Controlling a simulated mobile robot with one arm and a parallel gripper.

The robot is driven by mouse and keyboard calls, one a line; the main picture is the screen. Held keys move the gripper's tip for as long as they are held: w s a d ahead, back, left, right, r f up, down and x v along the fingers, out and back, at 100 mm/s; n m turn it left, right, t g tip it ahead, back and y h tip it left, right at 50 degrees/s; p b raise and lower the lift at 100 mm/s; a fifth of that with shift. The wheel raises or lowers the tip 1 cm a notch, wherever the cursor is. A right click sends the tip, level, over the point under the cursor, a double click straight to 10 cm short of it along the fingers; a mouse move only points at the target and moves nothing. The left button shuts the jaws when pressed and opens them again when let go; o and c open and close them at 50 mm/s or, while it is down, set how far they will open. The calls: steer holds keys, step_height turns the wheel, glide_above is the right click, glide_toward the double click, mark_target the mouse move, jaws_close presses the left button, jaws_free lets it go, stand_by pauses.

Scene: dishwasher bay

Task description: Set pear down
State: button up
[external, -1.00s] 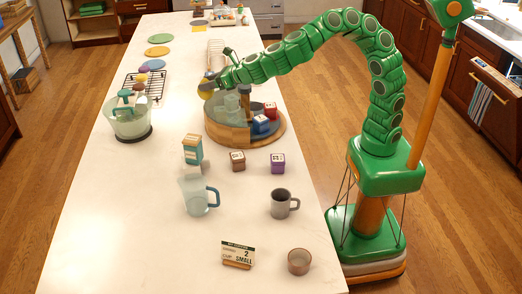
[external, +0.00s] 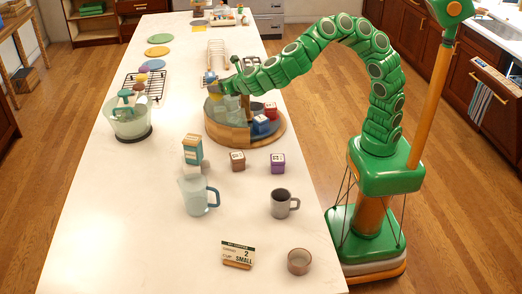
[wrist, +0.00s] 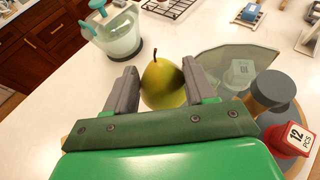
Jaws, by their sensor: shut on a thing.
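The green-yellow pear (wrist: 163,80) is upright between the two grey fingers of my gripper (wrist: 160,82) in the wrist view. My gripper is shut on it. In the external view my gripper (external: 211,82) is over the white counter, at the far left edge of the round wooden tray (external: 229,134). The pear is small there and mostly hidden by the gripper. I cannot tell from these views how high the pear is above the counter.
The tray holds clear containers, a blue box (external: 261,124) and a red box (external: 270,109). A glass bowl (external: 130,123) and a black rack (external: 147,84) stand to the left.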

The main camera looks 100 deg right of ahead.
mark_target(221, 101)
step_height(221, 101, down, 7)
steer(key=shift+f, duration=0.1)
steer(key=w+f, duration=1)
steer(key=w, duration=0.4)
steer(key=shift+d, duration=0.45)
steer(key=shift+f, duration=1.55)
steer(key=o, duration=1.2)
steer(key=shift+f, duration=0.1)
steer(key=shift+c, duration=0.2)
steer(key=shift+a, duration=0.1)
